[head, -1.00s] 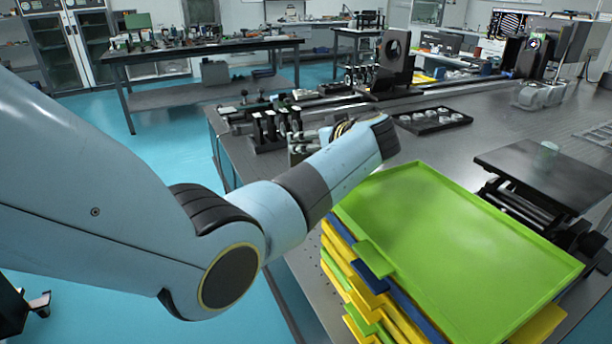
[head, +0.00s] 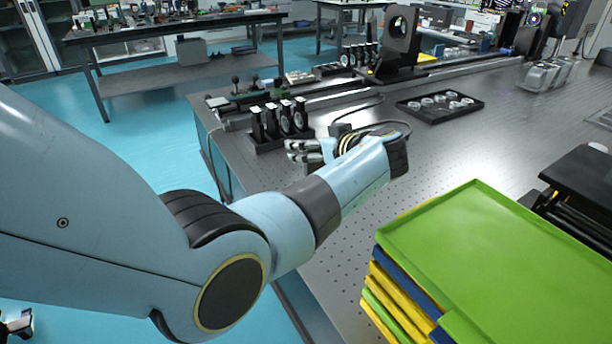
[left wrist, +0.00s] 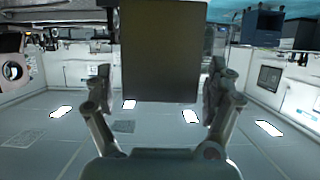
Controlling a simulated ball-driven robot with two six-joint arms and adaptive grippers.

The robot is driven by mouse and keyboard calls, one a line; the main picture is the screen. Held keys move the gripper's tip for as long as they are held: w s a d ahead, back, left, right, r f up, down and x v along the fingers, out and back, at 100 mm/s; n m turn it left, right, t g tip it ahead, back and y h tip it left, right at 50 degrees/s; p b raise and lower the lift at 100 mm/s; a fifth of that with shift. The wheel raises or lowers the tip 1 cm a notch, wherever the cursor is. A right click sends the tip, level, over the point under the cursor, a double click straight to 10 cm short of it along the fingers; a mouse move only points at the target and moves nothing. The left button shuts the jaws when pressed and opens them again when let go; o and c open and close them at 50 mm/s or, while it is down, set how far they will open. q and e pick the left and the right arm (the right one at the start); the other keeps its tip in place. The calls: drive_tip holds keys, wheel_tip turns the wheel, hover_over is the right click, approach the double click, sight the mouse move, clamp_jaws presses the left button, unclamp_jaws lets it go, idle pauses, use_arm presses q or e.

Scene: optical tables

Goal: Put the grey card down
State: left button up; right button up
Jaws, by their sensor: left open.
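My left gripper (head: 305,150) is over the near left part of the perforated optical table (head: 345,240), just in front of a small rack of lens mounts. In the left wrist view its two fingers (left wrist: 160,85) stand apart. A flat dark grey-brown rectangle, which looks like the grey card (left wrist: 162,50), shows between them. Narrow gaps show between its side edges and the fingers. Its top edge is cut off by the frame. In the head view I cannot make out the card, and my left forearm and wrist cover part of the table.
A stack of trays with a green tray (head: 500,255) on top stands at the front right. The rack of lens mounts (head: 280,122) is just behind my gripper. A black tray of round optics (head: 440,104) lies further back. Bare tabletop lies between that tray and the stack.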

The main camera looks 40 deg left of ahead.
use_arm(q)
drive_tip(key=shift+d, duration=0.1)
drive_tip(key=shift+c, duration=1.8)
drive_tip(key=c, duration=0.5)
drive_tip(key=shift+r, duration=0.1)
drive_tip(key=c, duration=0.9)
drive_tip(key=shift+c, duration=0.2)
use_arm(e)
drive_tip(key=shift+s+d, duration=0.15)
drive_tip(key=shift+d, duration=0.1)
